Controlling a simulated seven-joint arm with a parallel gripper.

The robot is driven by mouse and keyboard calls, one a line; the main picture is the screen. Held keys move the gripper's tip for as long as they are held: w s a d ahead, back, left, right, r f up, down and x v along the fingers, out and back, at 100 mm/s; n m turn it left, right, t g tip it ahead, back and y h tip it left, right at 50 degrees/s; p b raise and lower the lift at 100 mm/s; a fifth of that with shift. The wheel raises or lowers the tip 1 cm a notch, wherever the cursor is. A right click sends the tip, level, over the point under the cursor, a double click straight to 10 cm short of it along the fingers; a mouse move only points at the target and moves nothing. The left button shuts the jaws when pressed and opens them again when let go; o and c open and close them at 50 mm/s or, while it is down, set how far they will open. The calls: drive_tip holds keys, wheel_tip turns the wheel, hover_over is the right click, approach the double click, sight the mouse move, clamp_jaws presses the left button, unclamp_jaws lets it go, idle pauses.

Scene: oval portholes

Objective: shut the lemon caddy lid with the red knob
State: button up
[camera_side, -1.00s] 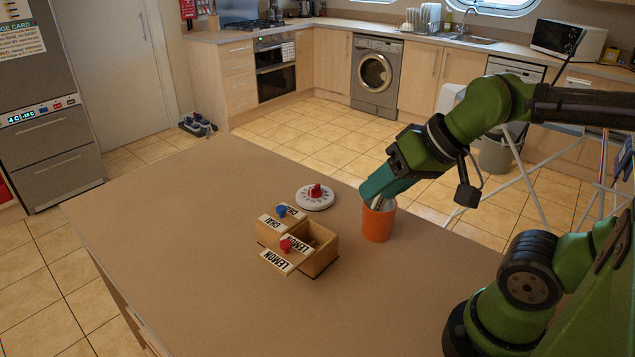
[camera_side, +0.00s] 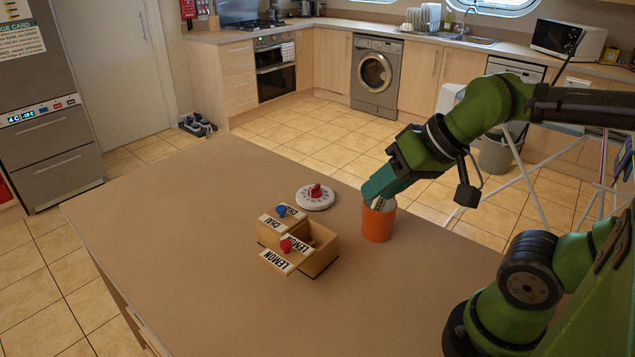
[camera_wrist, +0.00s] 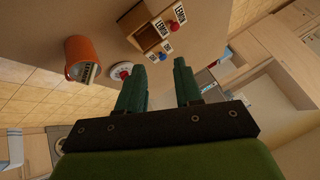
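The wooden caddy (camera_side: 319,263) stands on the table with two compartments. The lemon lid (camera_side: 276,260), with its red knob (camera_side: 286,246), sits off to the front left, leaving part of its compartment open. A second LEMON label shows on the caddy behind it. The chai lid with its blue knob (camera_side: 281,210) is beside it. The red knob also shows in the wrist view (camera_wrist: 174,27). My gripper (camera_wrist: 158,88) is open and empty, fingers apart. In the side view it overlaps the top of the orange cup, well right of the caddy.
The orange cup (camera_side: 378,226) holds a packet-like item and stands right of the caddy. A white round dial with a red knob (camera_side: 315,196) lies behind the caddy. The table's left and front are clear.

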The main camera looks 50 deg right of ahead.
drive_tip(key=shift+w+a+f+n+g, duration=0.3)
drive_tip(key=shift+w+a+f+g, duration=0.25)
drive_tip(key=shift+a+f, duration=0.25)
drive_tip(key=c, duration=0.5)
drive_tip(key=w+a+n+g, duration=0.1)
drive_tip(key=w+a+n, duration=0.1)
drive_tip(key=w, duration=0.1)
drive_tip(key=w+a+f+n+g, duration=0.1)
drive_tip(key=w+a+n+g, duration=0.1)
drive_tip(key=w, duration=0.2)
drive_tip(key=w+a+n+g+h, duration=0.1)
drive_tip(key=w+a+n, duration=0.1)
drive_tip(key=w, duration=0.1)
drive_tip(key=shift+w+a+f, duration=0.15)
drive_tip(key=shift+a, duration=0.2)
clamp_jaws()
drive_tip(key=w+a+f+n+g+h, duration=0.3)
drive_tip(key=w+a+f+n+h, duration=0.15)
drive_tip(key=w+a+n, duration=0.4)
drive_tip(key=n, duration=0.3)
hover_over(280, 254)
drive_tip(key=w+a, duration=0.1)
drive_tip(key=a, duration=0.2)
drive_tip(key=shift+m+g+h, duration=0.25)
drive_tip(key=shift+g, duration=0.1)
wheel_tip(280, 254, down, 7)
drive_tip(key=shift+s+d, duration=0.2)
drive_tip(key=shift+d, duration=0.3)
